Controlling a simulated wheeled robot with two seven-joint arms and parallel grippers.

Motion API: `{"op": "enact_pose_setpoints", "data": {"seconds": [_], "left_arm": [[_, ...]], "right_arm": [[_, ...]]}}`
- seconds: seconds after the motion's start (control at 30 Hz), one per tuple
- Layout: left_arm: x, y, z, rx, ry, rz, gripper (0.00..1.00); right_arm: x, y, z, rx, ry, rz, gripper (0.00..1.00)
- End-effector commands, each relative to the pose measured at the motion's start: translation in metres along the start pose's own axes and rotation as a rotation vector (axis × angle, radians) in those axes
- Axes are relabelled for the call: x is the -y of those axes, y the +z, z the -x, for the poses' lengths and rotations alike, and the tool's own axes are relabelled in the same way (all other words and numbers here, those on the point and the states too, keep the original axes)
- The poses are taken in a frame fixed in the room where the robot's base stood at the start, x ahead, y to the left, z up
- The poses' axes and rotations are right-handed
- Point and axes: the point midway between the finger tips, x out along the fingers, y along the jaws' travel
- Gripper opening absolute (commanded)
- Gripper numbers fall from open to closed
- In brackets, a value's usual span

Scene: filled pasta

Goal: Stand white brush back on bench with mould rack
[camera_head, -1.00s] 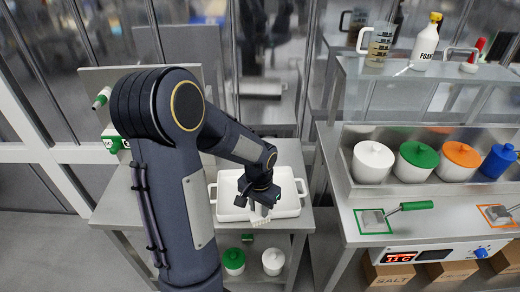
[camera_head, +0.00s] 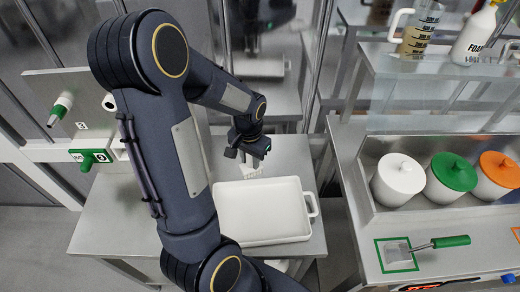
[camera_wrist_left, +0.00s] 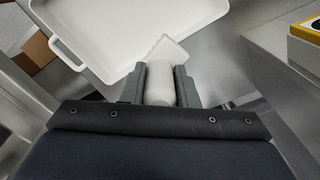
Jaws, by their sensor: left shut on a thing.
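My left gripper (camera_head: 252,152) is shut on the white brush (camera_head: 251,170), just behind the white tray in the head view. In the left wrist view, the brush's white handle (camera_wrist_left: 160,82) sits between the two fingers (camera_wrist_left: 159,87), and its wide pale head points away from the palm, near the tray's edge. I cannot tell whether the brush touches the bench (camera_head: 120,215). An upright grey panel (camera_head: 38,88) at the bench's left back bears green and white pieces; I cannot tell for certain that it is the mould rack. My right gripper is out of view.
The white tray (camera_head: 308,190) takes up the bench's middle right. Bare bench top lies left of it, partly behind my arm. The right counter bears white, green and orange-lidded tubs (camera_head: 398,180) and a green-handled scraper (camera_head: 450,241). Glass panels stand behind.

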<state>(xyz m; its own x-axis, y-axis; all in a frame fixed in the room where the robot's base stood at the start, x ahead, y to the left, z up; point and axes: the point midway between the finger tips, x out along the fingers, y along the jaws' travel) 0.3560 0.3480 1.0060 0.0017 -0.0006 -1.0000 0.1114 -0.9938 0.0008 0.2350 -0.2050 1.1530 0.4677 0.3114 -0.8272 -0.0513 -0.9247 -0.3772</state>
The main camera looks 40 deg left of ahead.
Motion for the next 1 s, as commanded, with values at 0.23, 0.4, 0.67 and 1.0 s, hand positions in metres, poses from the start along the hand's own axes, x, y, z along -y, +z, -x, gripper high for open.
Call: {"op": "enact_pose_setpoints", "data": {"seconds": [0.23, 0.4, 0.67, 1.0], "left_arm": [[0.017, -0.049, -0.028, 0.001, -0.001, 0.002, 0.02], [0.030, -0.087, -0.050, 0.002, 0.000, 0.002, 0.02], [0.041, -0.117, -0.087, 0.000, 0.000, 0.001, 0.02], [0.044, -0.128, -0.118, 0.002, 0.001, 0.001, 0.02]], "right_arm": [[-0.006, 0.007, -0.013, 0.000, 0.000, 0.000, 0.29], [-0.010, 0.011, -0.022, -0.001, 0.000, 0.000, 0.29], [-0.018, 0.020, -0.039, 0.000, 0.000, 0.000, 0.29], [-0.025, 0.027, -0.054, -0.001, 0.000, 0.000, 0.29]]}}
